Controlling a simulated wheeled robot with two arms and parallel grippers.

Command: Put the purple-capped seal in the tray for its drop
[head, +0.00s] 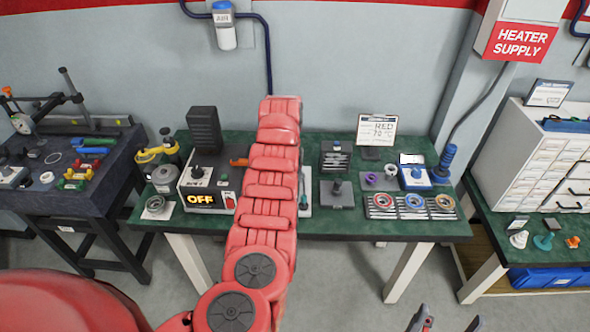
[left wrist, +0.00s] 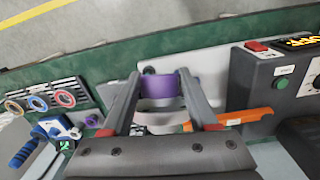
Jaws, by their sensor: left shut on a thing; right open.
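My left arm reaches over the green table and hides its own gripper in the head view. In the left wrist view my left gripper (left wrist: 158,98) is shut on a purple cylindrical piece, the purple-capped seal (left wrist: 160,87). It is over a pale plate on the table; I cannot tell whether it touches the plate. Three striped black-and-white holders carry rings: a reddish one (head: 381,201), a blue one (head: 412,201) and an orange one (head: 444,202). I cannot tell which is the tray meant. My right gripper (head: 445,322) is open and empty at the bottom edge.
A heater box (head: 205,199) reading OFF stands left of my arm. A card (head: 376,129) reads RED 70 °C. An orange-handled tool (left wrist: 240,117) lies near the left gripper.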

